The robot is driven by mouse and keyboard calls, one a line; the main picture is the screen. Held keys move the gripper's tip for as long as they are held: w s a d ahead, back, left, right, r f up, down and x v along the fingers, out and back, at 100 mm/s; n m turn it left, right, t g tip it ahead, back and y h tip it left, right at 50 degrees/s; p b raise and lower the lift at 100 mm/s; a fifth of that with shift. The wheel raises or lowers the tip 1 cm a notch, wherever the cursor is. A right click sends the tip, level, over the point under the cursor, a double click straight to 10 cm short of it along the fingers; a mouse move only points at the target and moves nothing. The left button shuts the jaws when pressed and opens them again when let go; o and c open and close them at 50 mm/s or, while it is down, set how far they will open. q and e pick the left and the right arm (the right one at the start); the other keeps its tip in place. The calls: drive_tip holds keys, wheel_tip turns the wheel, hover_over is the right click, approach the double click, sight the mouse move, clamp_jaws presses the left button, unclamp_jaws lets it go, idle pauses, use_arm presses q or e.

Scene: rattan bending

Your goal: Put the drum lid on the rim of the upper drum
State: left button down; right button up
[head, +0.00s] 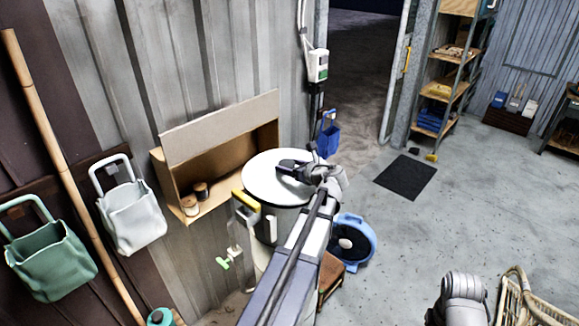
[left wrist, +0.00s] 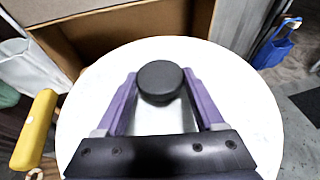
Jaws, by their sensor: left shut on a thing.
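The drum lid (head: 262,180) is a round white disc with a black knob (left wrist: 160,80) at its middle. My right gripper is not in view; only a grey part of my right arm shows at the lower right.
An open cardboard box (head: 170,185) with small jars sits behind the drum at left. A yellow-handled item (head: 246,200) is close to the drum's left side. A blue round thing (head: 356,240) stands at right, a wicker basket (head: 520,295) at lower right. The floor beyond is mostly clear.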

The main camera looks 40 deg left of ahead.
use_arm(q)
unclamp_jaws()
drive_tip(key=shift+d, duration=0.1)
drive_tip(key=p+v, duration=0.2)
drive_tip(key=v, duration=0.5)
drive_tip(key=shift+s+d+r+p, duration=0.15)
drive_tip(key=shift+d+r+p, duration=0.05)
drive_tip(key=shift+d+p, duration=0.15)
